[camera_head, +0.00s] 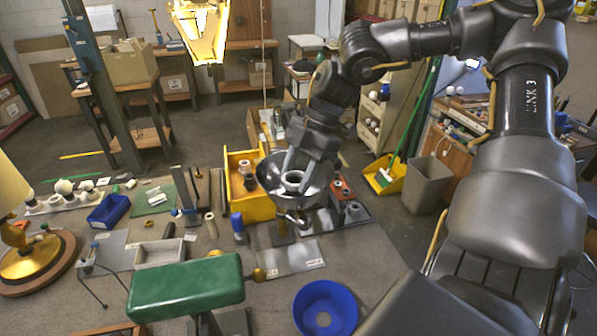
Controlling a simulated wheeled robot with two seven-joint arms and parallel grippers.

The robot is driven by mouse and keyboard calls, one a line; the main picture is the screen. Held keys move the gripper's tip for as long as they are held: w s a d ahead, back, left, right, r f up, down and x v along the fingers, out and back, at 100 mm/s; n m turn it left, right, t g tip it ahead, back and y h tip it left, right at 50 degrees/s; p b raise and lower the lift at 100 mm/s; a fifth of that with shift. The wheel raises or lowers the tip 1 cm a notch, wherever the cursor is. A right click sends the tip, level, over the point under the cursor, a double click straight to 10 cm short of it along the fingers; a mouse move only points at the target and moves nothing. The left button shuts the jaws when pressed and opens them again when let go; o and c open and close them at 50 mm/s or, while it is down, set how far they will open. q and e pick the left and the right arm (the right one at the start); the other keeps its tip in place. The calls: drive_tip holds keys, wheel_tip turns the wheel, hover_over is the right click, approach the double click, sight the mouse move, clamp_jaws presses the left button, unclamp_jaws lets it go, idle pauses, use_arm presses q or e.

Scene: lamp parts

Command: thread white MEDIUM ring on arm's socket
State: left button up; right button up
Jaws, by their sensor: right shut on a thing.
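A silver bowl-shaped shade (268,178) stands open side up near the middle of the bench. A pale ring (293,176) shows inside it, around the shade's centre. My right gripper (302,168) reaches down into the shade from above and is shut on the ring. I cannot tell whether the ring is around the arm's socket or just above it, because the fingers and the shade's wall hide the socket. My left gripper is out of view.
A yellow bin (250,207) stands left of the shade, with a blue cup (238,223) in front. A green padded block (186,287) and a blue bowl (325,308) are nearer. A brass lamp (30,258) is at the left edge. Small parts crowd the bench's left side.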

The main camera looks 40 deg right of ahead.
sight(288, 183)
drive_tip(key=shift+r, duration=0.1)
drive_tip(key=shift+r+p, duration=0.9)
drive_tip(key=shift+r, duration=0.6)
wheel_tip(288, 183, up, 4)
drive_tip(key=shift+p, duration=1.25)
drive_tip(key=shift+f, duration=0.1)
drive_tip(key=shift+f+b, duration=2.1)
drive_tip(key=shift+f, duration=0.45)
drive_tip(key=shift+f, duration=0.1)
drive_tip(key=shift+f+b, duration=1.15)
drive_tip(key=shift+f, duration=0.05)
